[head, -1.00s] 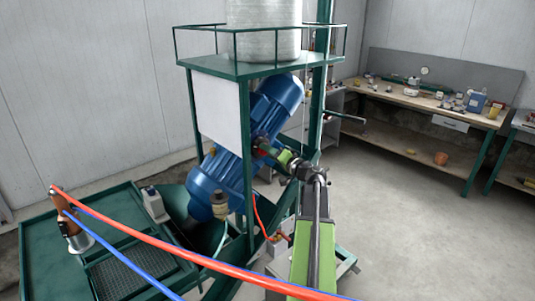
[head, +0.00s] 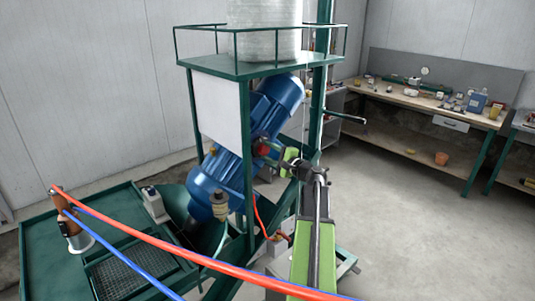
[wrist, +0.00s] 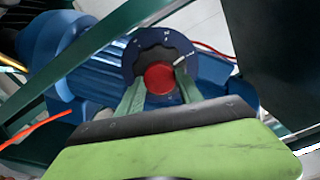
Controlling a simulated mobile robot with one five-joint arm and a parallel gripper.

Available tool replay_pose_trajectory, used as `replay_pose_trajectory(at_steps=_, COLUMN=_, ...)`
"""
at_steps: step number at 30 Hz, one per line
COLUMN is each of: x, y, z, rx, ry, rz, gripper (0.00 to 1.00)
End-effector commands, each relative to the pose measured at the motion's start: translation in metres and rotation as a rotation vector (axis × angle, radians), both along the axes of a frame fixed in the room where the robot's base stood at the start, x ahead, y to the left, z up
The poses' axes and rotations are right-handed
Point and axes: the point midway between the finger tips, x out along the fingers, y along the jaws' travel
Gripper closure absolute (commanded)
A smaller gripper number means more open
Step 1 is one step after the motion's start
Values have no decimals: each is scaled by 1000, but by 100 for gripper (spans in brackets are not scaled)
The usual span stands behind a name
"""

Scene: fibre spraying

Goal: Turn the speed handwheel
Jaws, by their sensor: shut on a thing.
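The speed handwheel (wrist: 147,53) is a dark scalloped knob with a red centre, set on a round dark-blue dial with small white marks, in the wrist view. In the head view its red part (head: 262,147) shows on the blue motor unit, behind the green frame post. My gripper (wrist: 158,82) is shut on the handwheel, with one green finger on each side of the red centre. The fingertips partly hide the wheel's lower rim. In the head view my gripper (head: 270,149) reaches in from the right.
The large blue motor (head: 222,170) sits tilted inside a green frame (head: 249,175) under a platform. Red and blue hoses (head: 180,251) cross the foreground. A green bench (head: 40,240) stands left. The floor to the right is clear, up to a workbench (head: 425,98).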

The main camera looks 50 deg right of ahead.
Motion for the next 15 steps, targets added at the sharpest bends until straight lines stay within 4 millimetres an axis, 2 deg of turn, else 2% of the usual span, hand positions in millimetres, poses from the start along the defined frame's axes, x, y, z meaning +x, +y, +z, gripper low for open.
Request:
replay_pose_trajectory(at_steps=6, x=1, y=-2, z=2, rx=109, ry=-13, rz=-4, gripper=98)
replay_pose_trajectory(at_steps=15, x=0, y=-2, z=2, rx=170, ry=-18, rz=-5, gripper=98)
